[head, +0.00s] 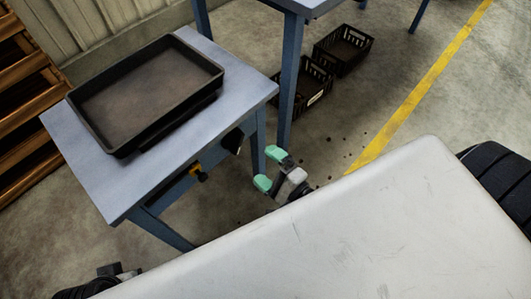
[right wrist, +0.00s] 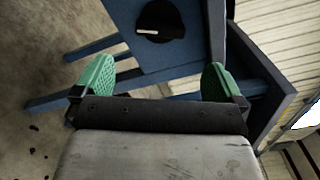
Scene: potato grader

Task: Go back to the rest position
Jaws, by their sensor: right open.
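My right gripper (head: 269,168) is open and empty, its two green fingertips apart. It is low beside the right side of a blue-grey table, over the concrete floor. In the right wrist view my gripper (right wrist: 158,82) also shows spread with nothing between its fingertips. Beyond them is the table's blue frame (right wrist: 190,65) with a black round knob (right wrist: 161,22). I see no left gripper fingers in either view.
The table (head: 178,171) carries a shallow black tray (head: 165,127). Black crates (head: 342,48) stand on the floor at the back, near another blue-legged table (head: 291,60). Wooden slats (head: 25,110) are at the left. A yellow line (head: 420,88) crosses open floor at the right.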

